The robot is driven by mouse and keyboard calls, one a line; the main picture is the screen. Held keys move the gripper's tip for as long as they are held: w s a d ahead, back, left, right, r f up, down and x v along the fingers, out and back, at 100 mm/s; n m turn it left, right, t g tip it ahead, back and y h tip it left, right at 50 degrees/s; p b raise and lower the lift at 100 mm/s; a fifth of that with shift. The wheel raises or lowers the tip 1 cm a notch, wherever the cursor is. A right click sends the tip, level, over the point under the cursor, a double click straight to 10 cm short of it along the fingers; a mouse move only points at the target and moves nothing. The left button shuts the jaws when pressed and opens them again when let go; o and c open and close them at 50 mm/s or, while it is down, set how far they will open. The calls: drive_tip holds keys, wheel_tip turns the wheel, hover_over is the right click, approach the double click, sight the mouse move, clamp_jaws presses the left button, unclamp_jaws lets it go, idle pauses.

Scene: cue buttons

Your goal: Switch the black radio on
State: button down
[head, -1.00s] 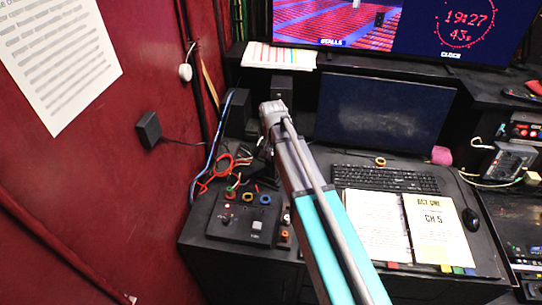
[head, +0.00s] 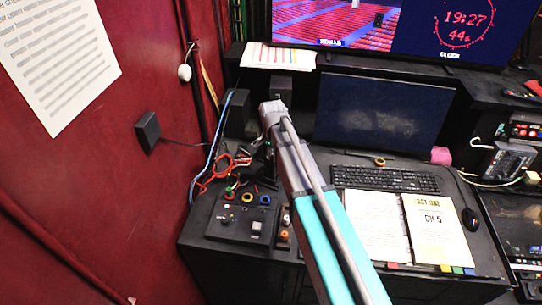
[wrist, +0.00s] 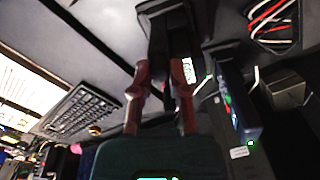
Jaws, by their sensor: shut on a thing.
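In the wrist view my gripper (wrist: 167,48) has red-brown finger links with dark tips close together, shut on a small black thing that is mostly hidden between them. I cannot tell which part of it is held. Just right of the fingers stands a black device (wrist: 237,105) with small green and blue lights; it may be the black radio, but I cannot be sure. In the head view my arm reaches over the desk to the dark, cluttered spot by the cables, and it hides the fingers and what they hold.
A control box (head: 243,222) with coloured rings lies left of my arm, with red cables (head: 222,168) behind it. A dark monitor (head: 382,112), keyboard (head: 385,178), open binder (head: 440,228) and mouse (head: 470,219) are to the right. A red wall (head: 90,190) bounds the left.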

drive_tip(key=shift+m, duration=1.7)
drive_tip(key=c, duration=0.6)
unclamp_jaws()
